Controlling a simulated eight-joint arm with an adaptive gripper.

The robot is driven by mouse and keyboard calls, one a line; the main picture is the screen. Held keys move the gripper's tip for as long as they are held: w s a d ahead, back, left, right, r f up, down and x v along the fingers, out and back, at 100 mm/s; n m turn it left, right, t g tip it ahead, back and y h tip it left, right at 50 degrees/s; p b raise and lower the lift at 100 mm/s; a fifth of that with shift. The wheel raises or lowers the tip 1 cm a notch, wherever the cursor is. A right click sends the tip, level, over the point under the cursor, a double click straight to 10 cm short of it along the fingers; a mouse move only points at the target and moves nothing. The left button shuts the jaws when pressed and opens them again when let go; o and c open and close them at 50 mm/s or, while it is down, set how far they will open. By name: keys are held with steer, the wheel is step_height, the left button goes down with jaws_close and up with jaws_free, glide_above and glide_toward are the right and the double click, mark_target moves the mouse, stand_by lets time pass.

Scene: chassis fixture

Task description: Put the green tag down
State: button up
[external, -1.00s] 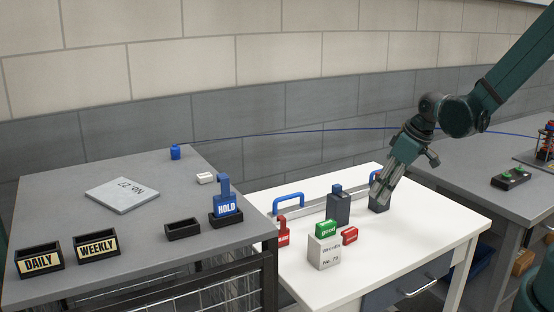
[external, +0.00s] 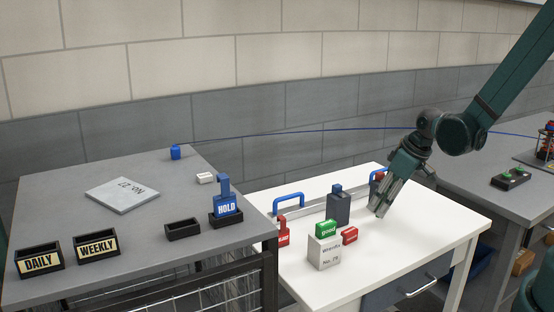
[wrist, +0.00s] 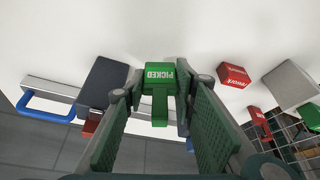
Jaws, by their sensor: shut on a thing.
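My gripper (external: 379,208) is low over the white table, right of the white box. The tag has a wide lettered head and a narrower stem between the fingers. In the external view the fingers hide it. I cannot tell whether it touches the table.
A white box (external: 324,254) carries a green block (external: 326,229) marked good, with a red block (external: 349,235) beside it. A dark block (external: 338,208) stands left of my gripper; another dark block (wrist: 104,84) is close by. White tabletop (external: 430,230) is clear to the right.

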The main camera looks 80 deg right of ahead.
steer(key=shift+f+b, duration=0.3)
steer(key=shift+f, duration=1.3)
steer(key=shift+f, duration=0.2)
steer(key=o, duration=0.8)
steer(key=shift+c, duration=0.2)
steer(key=shift+r, duration=0.25)
steer(key=p+v, duration=0.2)
steer(key=v, duration=1)
steer(key=shift+s+a+f, duration=0.1)
